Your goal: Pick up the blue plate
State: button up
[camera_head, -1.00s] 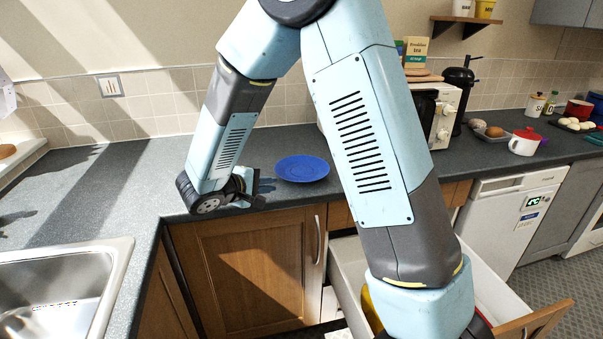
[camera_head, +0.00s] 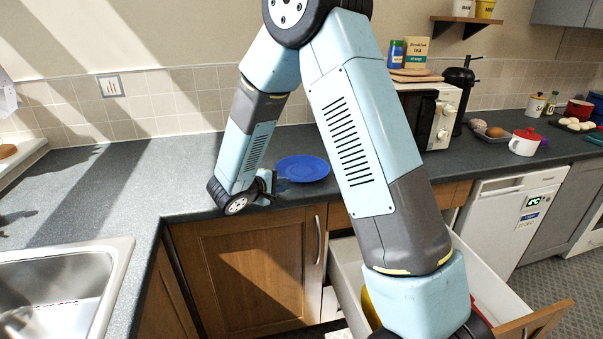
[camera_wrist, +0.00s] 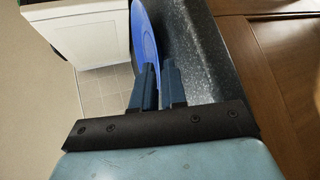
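The blue plate (camera_head: 303,168) lies on the dark grey counter near its front edge, above the wooden cupboard door. My gripper (camera_head: 272,184) is low over the counter at the left edge of the plate. In the wrist view the plate (camera_wrist: 148,35) shows nearly edge-on, and its near rim reaches in between the two fingers. A narrow gap shows between the fingertips (camera_wrist: 157,68), so the gripper is open around the rim. I cannot tell whether either finger touches the plate. My arm hides part of the counter right of the plate.
A steel sink (camera_head: 62,285) is at the lower left. An open drawer (camera_head: 500,290) juts out below the counter at the right. A microwave (camera_head: 445,115) stands behind my arm. The counter left of my gripper is clear.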

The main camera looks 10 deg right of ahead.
jog(key=x, duration=0.4)
jog(key=shift+w+d+f, duration=0.15)
jog(key=shift+w, duration=0.2)
grip_shut()
